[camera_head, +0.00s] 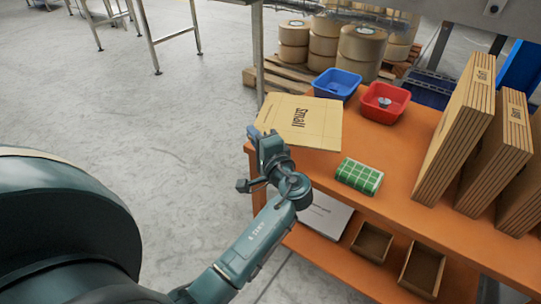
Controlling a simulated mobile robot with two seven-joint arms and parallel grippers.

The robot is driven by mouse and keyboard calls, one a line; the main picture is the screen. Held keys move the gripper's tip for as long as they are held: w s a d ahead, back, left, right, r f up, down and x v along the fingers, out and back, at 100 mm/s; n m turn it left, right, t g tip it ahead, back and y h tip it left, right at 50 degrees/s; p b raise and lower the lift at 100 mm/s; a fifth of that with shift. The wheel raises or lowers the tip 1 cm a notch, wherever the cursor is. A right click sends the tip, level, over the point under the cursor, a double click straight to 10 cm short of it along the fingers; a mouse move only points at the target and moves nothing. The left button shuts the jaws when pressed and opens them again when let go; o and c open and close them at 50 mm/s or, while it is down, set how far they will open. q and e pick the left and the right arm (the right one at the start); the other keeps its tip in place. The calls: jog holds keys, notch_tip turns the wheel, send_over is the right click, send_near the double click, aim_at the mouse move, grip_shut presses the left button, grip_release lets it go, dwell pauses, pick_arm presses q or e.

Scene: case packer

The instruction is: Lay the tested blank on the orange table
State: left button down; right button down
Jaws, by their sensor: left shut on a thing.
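A flat tan cardboard blank (302,121) printed "small" is at the far left end of the orange table (399,153). It looks level, and I cannot tell whether its whole underside touches the tabletop or it is slightly above it. My left gripper (256,133) is at the near left edge of the blank and is shut on it; the fingertips are partly hidden by the gripper body. My right gripper is not in view.
A blue bin (337,84) and a red bin (384,102) stand behind the blank. A green checked pack (359,176) lies in front. Stacks of upright cardboard blanks (458,130) stand at right. Open boxes (372,242) sit on the lower shelf. Bare tabletop shows between pack and stacks.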

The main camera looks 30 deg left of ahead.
pick_arm(q)
notch_tip(320, 180, down, 6)
jog(key=shift+b, duration=0.45)
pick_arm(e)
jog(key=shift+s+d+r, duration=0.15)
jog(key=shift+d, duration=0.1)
pick_arm(q)
jog(key=shift+f, duration=0.1)
jog(key=shift+f+b, duration=0.65)
jog(key=c, duration=1.6)
grip_release()
jog(key=shift+r, duration=0.1)
jog(key=shift+o, duration=0.2)
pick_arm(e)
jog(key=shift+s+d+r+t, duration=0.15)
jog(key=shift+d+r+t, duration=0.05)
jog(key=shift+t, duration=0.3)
